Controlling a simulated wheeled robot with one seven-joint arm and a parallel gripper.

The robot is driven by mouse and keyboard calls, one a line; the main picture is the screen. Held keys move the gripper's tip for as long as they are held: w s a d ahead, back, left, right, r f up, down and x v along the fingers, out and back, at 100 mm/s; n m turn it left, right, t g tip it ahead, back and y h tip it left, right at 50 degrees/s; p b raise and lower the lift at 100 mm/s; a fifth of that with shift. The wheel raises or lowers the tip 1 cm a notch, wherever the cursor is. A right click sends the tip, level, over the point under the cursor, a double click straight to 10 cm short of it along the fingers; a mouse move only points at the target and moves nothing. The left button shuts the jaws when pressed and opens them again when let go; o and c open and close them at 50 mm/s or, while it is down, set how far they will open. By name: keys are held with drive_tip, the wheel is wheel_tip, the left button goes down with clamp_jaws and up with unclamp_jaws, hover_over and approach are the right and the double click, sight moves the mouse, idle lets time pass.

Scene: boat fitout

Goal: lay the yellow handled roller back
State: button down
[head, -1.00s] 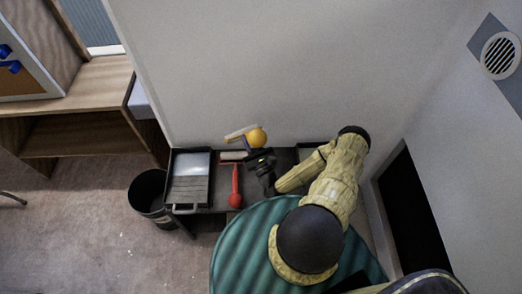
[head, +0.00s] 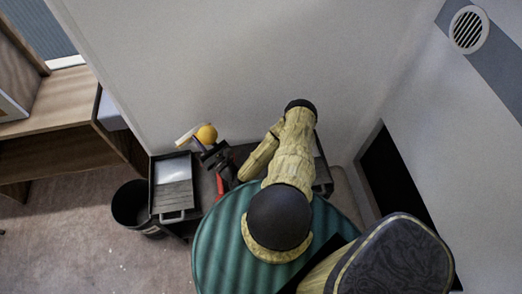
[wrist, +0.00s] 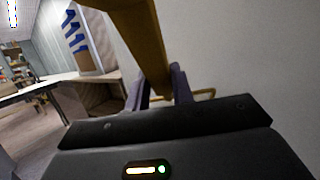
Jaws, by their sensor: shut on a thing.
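The yellow handled roller (head: 206,133) is held up in front of the white wall, above the dark cart. Its yellow rounded handle end and a pale sleeve show at the upper left of my gripper (head: 213,153). In the wrist view, its yellow handle (wrist: 140,38) runs down between the two grey-purple fingers of my gripper (wrist: 161,88), which is shut on it. A thin yellow rod sticks out right of the fingers. The exact grip spot is unclear in the head view.
A black paint tray (head: 174,194) lies on the cart's left end. A red tool (head: 220,184) lies beside it, partly hidden by my arm. A black bin (head: 130,204) stands left of the cart. A wooden desk (head: 60,149) is farther left.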

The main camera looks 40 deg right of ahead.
drive_tip(key=s+a+f+n+g+y+p, duration=0.3)
drive_tip(key=s+a+n+g+y+p, duration=0.3)
drive_tip(key=s+a+n+g+y, duration=0.55)
drive_tip(key=s+d+f+n+g+h+b, duration=0.3)
drive_tip(key=d+f+n+g+h, duration=0.2)
drive_tip(key=d+n+g, duration=0.15)
drive_tip(key=s+d+f+n+g+h+b, duration=0.35)
drive_tip(key=d+f+n+g, duration=0.2)
drive_tip(key=d, duration=0.25)
drive_tip(key=w+d+r+n+t+h+b, duration=0.1)
drive_tip(key=w+d+n+t+h+b, duration=0.1)
drive_tip(key=d, duration=0.4)
drive_tip(key=w+d+r+n+t+h+b, duration=0.1)
drive_tip(key=w+d+n+h, duration=0.1)
drive_tip(key=d+n, duration=0.3)
drive_tip(key=shift+w+d+r+t+b, duration=0.15)
drive_tip(key=shift+w+d+t+b, duration=0.25)
drive_tip(key=shift+d, duration=0.8)
